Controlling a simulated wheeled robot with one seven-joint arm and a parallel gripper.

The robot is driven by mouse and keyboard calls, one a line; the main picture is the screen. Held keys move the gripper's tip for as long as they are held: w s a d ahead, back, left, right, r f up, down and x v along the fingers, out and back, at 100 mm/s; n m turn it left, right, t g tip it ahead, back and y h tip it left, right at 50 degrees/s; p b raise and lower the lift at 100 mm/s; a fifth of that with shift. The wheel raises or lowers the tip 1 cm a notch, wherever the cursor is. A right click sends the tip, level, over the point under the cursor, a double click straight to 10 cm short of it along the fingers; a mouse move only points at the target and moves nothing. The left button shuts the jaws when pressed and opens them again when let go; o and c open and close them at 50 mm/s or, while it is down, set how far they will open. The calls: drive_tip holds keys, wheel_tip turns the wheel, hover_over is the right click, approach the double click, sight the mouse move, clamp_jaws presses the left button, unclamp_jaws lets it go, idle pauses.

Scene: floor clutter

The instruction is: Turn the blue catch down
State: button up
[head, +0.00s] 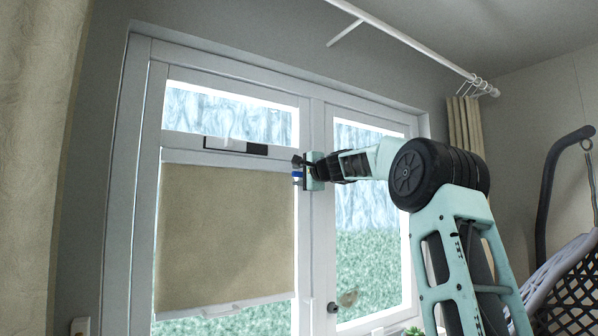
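The blue catch (297,175) is a small blue and white piece at the upper right edge of the left window panel, close to the middle frame. My gripper (301,171) is right at it, reaching in from the right. The gripper covers part of the catch. The view is too small to show whether the fingers are touching it, or whether they are open or shut.
A beige blind (225,235) covers most of the left window panel (232,110). A dark handle (332,307) is low on the right panel. A white curtain rod (410,45) runs overhead. A hanging chair (570,285) stands at the right, and a curtain (38,150) hangs at the left.

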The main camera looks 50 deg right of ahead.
clamp_jaws()
drive_tip(key=shift+f, duration=0.15)
drive_tip(key=d+f+n+b, duration=0.1)
drive_tip(key=n+b, duration=0.3)
drive_tip(key=d+f+n+b, duration=0.1)
drive_tip(key=f+n+b, duration=0.1)
drive_tip(key=n+b, duration=0.2)
drive_tip(key=d+f+n+b, duration=0.1)
drive_tip(key=f+n+b, duration=0.1)
drive_tip(key=n+b, duration=0.3)
drive_tip(key=shift+s, duration=0.3)
drive_tip(key=shift+s+d+f+n+b, duration=0.15)
drive_tip(key=shift+d+n, duration=0.45)
drive_tip(key=shift+n, duration=0.6)
drive_tip(key=shift+s+d+f+n+b, duration=0.15)
drive_tip(key=shift+d+n, duration=0.4)
drive_tip(key=shift+n, duration=0.65)
drive_tip(key=shift+r, duration=0.1)
